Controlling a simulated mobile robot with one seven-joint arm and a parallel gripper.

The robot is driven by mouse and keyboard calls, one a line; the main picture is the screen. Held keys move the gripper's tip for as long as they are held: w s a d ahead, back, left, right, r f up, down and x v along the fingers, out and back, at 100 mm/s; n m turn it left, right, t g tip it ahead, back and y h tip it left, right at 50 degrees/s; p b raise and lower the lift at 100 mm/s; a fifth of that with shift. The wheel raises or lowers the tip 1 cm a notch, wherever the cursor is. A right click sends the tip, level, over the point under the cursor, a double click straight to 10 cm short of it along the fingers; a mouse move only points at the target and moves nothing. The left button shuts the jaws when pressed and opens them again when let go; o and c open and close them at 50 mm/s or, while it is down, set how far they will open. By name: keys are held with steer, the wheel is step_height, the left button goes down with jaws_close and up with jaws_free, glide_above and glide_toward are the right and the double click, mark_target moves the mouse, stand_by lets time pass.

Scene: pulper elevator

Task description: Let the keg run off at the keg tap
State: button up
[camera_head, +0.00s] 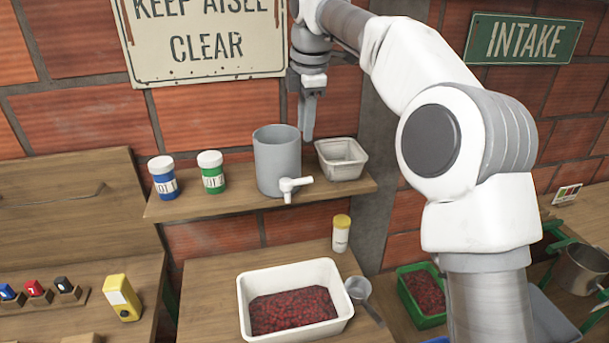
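The keg (277,163) is a grey cylinder standing upright on a wooden shelf. The keg tap (293,187) is a white spout with a handle low on its front, the handle pointing right. My gripper (308,132) hangs pointing down just right of the keg and above the shelf. It is seen edge-on, so its finger gap does not show clearly. It appears apart from the tap. I cannot tell whether anything flows from the tap.
Below are a white tray of red berries (247,312), a yellow-capped bottle (340,233) and a scoop (359,289). A green crate (431,322) stands right.

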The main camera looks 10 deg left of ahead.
mark_target(302, 179)
steer(key=f, duration=0.4)
steer(key=w+a+f, duration=0.1)
steer(key=f, duration=0.4)
steer(key=w+f, duration=0.1)
steer(key=f, duration=0.4)
steer(key=shift+w+a+b, duration=0.15)
steer(key=shift+w+b, duration=0.05)
steer(key=shift+b, duration=0.1)
steer(key=shift+r, duration=0.1)
jaws_close()
stand_by(0.5)
